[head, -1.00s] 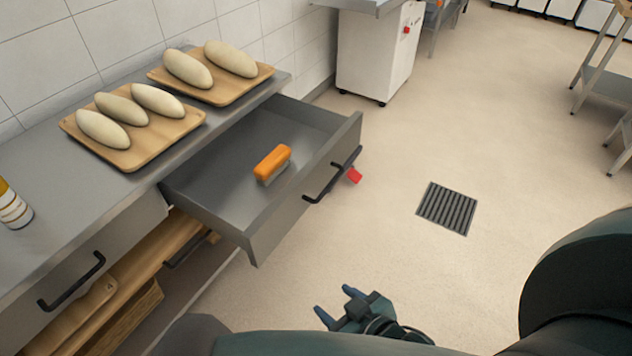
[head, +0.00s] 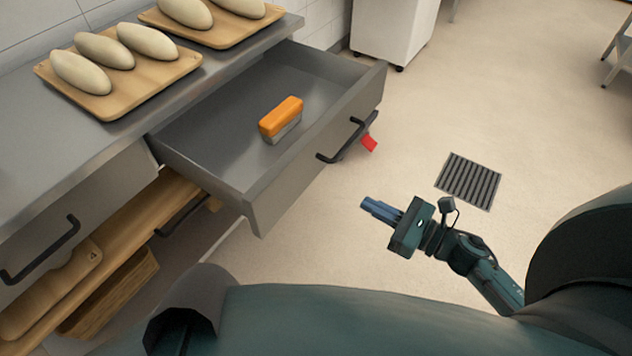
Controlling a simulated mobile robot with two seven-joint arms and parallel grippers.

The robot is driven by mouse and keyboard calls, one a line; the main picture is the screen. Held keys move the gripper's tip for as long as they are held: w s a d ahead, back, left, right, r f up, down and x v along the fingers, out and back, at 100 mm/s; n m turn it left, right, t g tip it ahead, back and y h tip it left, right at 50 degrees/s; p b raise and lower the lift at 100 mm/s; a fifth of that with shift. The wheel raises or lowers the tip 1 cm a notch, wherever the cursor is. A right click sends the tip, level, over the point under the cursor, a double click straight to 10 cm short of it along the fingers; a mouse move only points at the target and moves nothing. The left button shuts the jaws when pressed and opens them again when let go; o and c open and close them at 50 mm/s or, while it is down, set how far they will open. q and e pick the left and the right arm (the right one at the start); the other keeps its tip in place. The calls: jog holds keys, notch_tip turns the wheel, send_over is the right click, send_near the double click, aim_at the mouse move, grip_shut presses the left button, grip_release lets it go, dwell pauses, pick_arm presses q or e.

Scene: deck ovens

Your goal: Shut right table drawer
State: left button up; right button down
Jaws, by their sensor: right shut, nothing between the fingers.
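The right table drawer (head: 262,195) is pulled well out of the steel table (head: 225,62). It has a grey front with a black bar handle (head: 347,140). A tool with an orange grip (head: 281,115) and a grey lower part lies inside it. My right gripper (head: 369,206) is shut and empty, over the floor in front of the drawer. It is to the right of and below the handle in the picture, apart from the drawer, with its fingers pointing left. My left gripper is not in view.
Two wooden boards with dough loaves (head: 147,92) (head: 247,36) lie on the table top. The left drawer (head: 95,205) is shut. Wooden boards (head: 60,275) lie on the shelf below. A small red thing (head: 369,144) shows behind the handle. The floor around the drain grate (head: 469,181) is clear.

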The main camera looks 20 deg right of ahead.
aim_at(304, 171)
jog(key=p+x, duration=0.2)
jog(key=x, duration=1.1)
jog(key=shift+w+a, duration=0.1)
jog(key=shift+a, duration=0.1)
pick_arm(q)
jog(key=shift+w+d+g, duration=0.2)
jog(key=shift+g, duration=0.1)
pick_arm(e)
jog(key=shift+w+a, duration=0.1)
jog(key=shift+w, duration=0.05)
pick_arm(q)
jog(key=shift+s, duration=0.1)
